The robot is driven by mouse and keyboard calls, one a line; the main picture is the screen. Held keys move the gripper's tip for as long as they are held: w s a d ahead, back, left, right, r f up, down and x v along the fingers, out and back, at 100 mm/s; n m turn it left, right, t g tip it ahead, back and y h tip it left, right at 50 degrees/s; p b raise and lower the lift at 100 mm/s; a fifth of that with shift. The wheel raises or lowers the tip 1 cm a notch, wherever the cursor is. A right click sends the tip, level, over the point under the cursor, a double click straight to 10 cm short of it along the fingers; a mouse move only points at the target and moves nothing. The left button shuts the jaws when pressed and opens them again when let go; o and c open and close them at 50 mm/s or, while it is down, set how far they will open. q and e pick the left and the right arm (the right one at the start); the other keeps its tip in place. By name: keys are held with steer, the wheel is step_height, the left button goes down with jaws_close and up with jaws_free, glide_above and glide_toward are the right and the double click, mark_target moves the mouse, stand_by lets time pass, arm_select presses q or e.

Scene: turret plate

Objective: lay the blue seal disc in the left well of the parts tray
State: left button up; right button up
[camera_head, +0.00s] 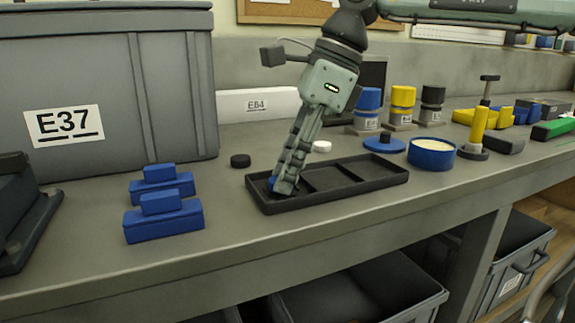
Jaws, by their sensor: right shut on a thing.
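The black parts tray (335,199) lies on the grey bench, with its wells side by side. My right gripper (279,187) reaches down from above into the left well of the tray. Its fingers are shut on a small blue thing, which looks like the blue seal disc (271,183). Only a sliver of the disc shows beside the fingertips; the rest is hidden by them. I cannot tell whether the disc touches the well floor. The middle and right wells look empty. My left gripper is not in view.
A black puck (240,161) and a white puck (321,146) lie behind the tray. Blue blocks (163,219) sit to the left, before a grey E37 bin (100,85). A blue lid (384,145) and round blue container (431,154) stand right of the tray. The bench front is clear.

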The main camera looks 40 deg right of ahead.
stand_by(0.4)
steer(key=o, duration=0.9)
steer(key=shift+o, duration=0.2)
steer(key=v, duration=1.2)
steer(key=shift+a, duration=0.15)
